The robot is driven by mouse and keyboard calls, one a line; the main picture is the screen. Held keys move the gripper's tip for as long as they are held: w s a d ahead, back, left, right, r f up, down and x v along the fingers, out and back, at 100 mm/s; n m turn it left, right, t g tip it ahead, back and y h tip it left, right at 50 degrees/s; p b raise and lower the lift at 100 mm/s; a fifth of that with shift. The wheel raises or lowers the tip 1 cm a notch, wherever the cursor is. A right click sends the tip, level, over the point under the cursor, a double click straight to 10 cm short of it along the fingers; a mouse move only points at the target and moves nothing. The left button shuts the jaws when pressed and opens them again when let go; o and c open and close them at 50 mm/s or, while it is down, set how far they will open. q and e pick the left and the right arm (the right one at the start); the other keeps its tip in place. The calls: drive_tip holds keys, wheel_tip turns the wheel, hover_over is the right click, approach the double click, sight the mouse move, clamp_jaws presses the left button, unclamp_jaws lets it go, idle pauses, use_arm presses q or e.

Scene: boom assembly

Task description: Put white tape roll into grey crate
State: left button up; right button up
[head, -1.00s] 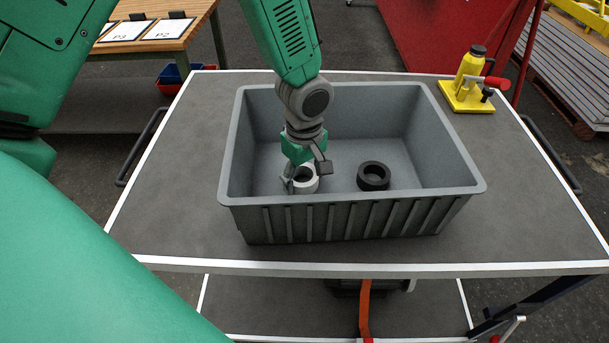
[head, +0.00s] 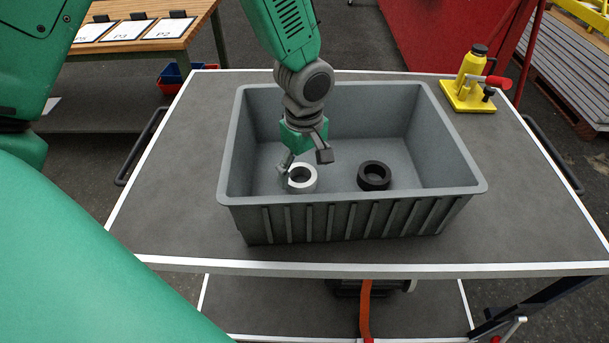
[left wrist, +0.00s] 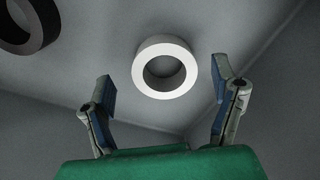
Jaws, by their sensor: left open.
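The white tape roll (head: 302,178) lies flat on the floor of the grey crate (head: 345,219), in its left part. It also shows in the left wrist view (left wrist: 165,67), beyond the fingertips. My left gripper (head: 304,166) is inside the crate just above the white roll. In the left wrist view its two fingers (left wrist: 165,98) are spread wide with nothing between them, and the roll looks free of both. My right gripper is not in view.
A black tape roll (head: 374,176) lies in the crate to the right of the white one. The crate stands on a grey table (head: 165,215) with white edges. A yellow bottle jack (head: 470,80) stands at the back right. The crate's right part is empty.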

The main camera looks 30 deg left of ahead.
sight(303, 181)
use_arm(q)
wheel_tip(303, 181, up, 9)
drive_tip(key=shift+a, duration=0.2)
drive_tip(key=shift+d+r, duration=0.1)
idle(0.4)
